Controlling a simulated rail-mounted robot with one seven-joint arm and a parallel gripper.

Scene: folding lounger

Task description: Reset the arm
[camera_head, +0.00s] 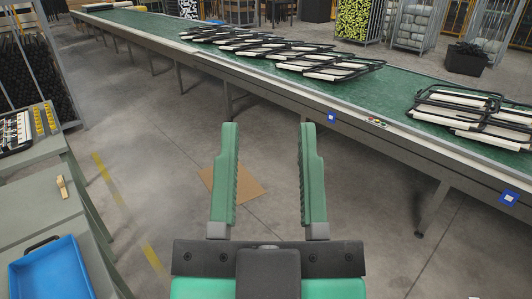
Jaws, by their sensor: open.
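My gripper (268,165) is in the lower middle of the head view. Its two green fingers are wide apart with nothing between them but the floor seen beyond. It is clear of the conveyor and of the tables. Folded lounger frames, black with white slats, lie on the green conveyor belt (400,85). One folded lounger (470,115) lies at the right, and a row of several more (290,55) lies further back.
Grey tables stand at the left, with a blue tray (52,270), a wooden-handled brush-like item (62,187) and a tool tray (15,130). A cardboard sheet (250,185) lies on the floor. The floor between tables and conveyor is mostly open. A black bin (466,58) stands behind the conveyor.

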